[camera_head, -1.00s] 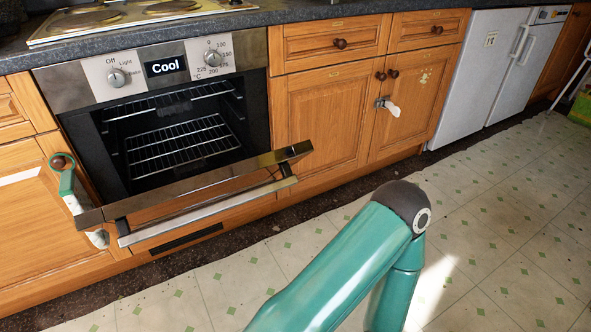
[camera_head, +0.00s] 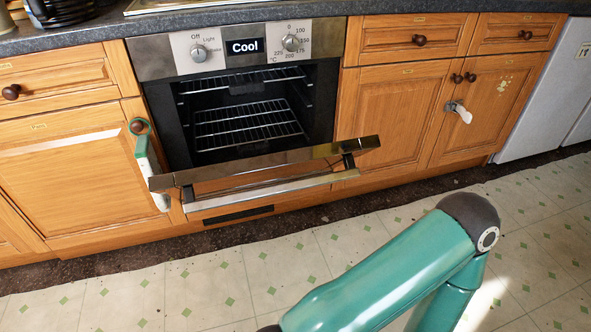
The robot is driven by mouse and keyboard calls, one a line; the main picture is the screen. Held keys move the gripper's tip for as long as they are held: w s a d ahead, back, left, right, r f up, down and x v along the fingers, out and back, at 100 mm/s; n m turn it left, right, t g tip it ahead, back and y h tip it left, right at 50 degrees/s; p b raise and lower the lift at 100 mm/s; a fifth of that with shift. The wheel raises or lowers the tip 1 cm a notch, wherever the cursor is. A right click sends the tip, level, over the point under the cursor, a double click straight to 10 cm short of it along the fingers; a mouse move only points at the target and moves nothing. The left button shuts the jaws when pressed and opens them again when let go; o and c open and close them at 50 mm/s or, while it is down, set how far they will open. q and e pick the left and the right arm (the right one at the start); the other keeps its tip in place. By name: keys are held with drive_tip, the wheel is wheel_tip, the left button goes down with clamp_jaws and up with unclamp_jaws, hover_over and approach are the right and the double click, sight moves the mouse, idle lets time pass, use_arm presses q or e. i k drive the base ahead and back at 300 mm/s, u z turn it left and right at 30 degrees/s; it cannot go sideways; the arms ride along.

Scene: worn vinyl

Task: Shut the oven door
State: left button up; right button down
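The oven (camera_head: 168,62) is built into the wooden cabinets, with a display reading "Cool" and a knob on each side. Its door (camera_head: 290,155) is open, tilted down and outward, seen nearly edge-on; its exact angle is hard to tell. The metal door handle (camera_head: 270,191) runs along its front. Wire racks (camera_head: 245,125) show in the dark cavity. My teal right arm comes in at the lower right, its elbow well in front of the oven and apart from the door. Neither gripper is in view.
A green and white item (camera_head: 146,160) hangs from a cabinet knob beside the door's left end. A white latch-like piece (camera_head: 459,112) is on the right cabinet doors. A white appliance (camera_head: 540,95) stands at right. The tiled floor (camera_head: 200,285) before the oven is clear.

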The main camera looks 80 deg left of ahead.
sight(188, 186)
drive_tip(key=k, duration=0.9)
drive_tip(key=z, duration=0.65)
drive_tip(key=i, duration=0.15)
drive_tip(key=u, duration=3)
drive_tip(key=k, duration=0.5)
drive_tip(key=u, duration=1.1)
drive_tip(key=i, duration=0.35)
drive_tip(key=z, duration=0.8)
